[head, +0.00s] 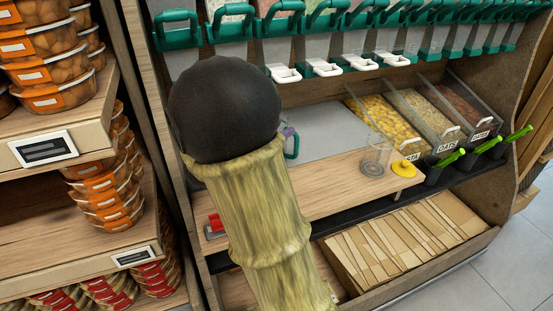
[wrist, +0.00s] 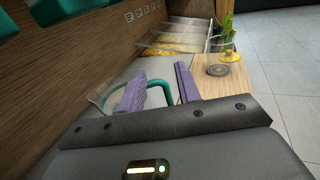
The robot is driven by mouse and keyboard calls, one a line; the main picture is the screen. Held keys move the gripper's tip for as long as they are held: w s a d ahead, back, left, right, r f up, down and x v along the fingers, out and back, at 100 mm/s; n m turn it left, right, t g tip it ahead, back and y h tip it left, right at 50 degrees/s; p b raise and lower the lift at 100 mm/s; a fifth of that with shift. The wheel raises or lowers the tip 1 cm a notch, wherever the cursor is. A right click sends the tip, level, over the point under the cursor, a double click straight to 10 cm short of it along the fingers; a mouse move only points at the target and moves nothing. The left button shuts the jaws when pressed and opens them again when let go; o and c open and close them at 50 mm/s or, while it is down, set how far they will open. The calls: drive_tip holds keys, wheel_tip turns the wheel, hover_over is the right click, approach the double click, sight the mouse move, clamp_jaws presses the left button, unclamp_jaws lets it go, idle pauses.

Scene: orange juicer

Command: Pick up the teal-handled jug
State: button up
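The teal-handled jug is a clear container lying or standing at the left in the wrist view, with its see-through body (wrist: 108,92) partly behind my left finger. Its teal handle (wrist: 168,88) shows between my two purple fingers. My gripper (wrist: 160,75) is open, with the fingers apart on either side of part of the handle. I cannot tell whether either finger touches it. In the head view, the teal handle (head: 293,147) shows just right of my arm, beside a bit of purple finger. My arm hides the jug's body there.
Bins of dry food (head: 390,122) with black scoop holders sit beyond. Teal-handled dispensers (head: 335,38) hang above. Stacked tubs (head: 45,85) fill the left shelves.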

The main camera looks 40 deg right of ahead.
drive_tip(key=shift+w, duration=0.2)
drive_tip(key=b, duration=0.4)
approach(295, 145)
drive_tip(key=d, duration=0.3)
drive_tip(key=shift+w, duration=0.3)
drive_tip(key=shift+d+f, duration=0.25)
drive_tip(key=shift+d, duration=0.05)
drive_tip(key=shift+w+d+r, duration=0.1)
drive_tip(key=shift+d+r, duration=0.05)
drive_tip(key=shift+d, duration=0.2)
